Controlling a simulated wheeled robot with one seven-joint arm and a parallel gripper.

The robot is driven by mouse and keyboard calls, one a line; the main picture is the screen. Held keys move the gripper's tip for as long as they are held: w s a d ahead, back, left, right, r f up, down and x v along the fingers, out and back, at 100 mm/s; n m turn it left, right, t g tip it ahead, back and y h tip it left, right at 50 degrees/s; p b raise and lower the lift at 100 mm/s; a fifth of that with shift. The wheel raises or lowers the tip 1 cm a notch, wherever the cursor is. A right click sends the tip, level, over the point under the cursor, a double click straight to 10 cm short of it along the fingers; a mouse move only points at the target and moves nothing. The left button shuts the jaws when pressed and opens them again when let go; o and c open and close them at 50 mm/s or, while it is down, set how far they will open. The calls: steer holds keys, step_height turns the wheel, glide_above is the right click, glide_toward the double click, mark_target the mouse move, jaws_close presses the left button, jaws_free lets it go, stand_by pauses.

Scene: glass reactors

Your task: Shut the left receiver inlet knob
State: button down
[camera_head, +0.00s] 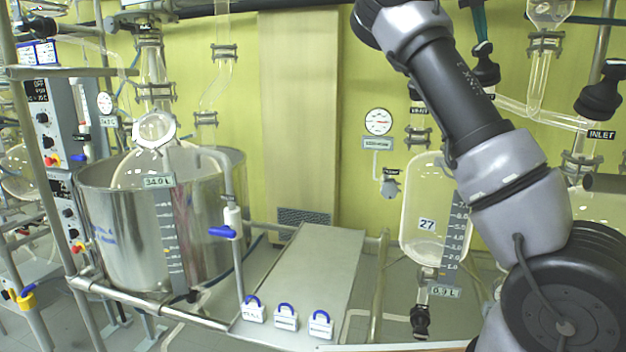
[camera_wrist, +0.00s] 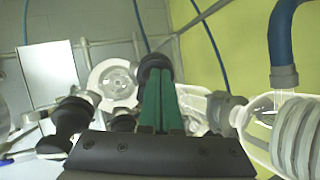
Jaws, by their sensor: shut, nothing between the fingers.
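The left receiver (camera_head: 425,215) is a glass vessel marked 27, partly hidden by my arm. A black knob (camera_head: 485,68) shows above it, beside my forearm; it looks like its inlet knob, though the label below is mostly covered by my arm. My gripper (camera_head: 484,40) comes down from the top edge, its green fingers ending at or just in front of this knob. In the wrist view my gripper (camera_wrist: 158,80) has both green fingers together, with a round black knob (camera_wrist: 155,62) right at or behind the tips. I cannot tell whether they touch, or how far the knob is turned.
Another black knob (camera_head: 601,95) with an INLET label stands at the right, over the right receiver. Glass pipes (camera_head: 540,110) run between the two. A vent knob (camera_head: 390,187) and a round gauge (camera_head: 378,121) are left of my arm. A large steel vessel (camera_head: 125,240) stands at the left.

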mark_target(478, 47)
steer(key=shift+s+d, duration=0.3)
stand_by(0.5)
steer(key=shift+w+d+r, duration=0.2)
steer(key=shift+d+r, duration=0.05)
steer(key=shift+r, duration=0.05)
steer(key=shift+v, duration=2.95)
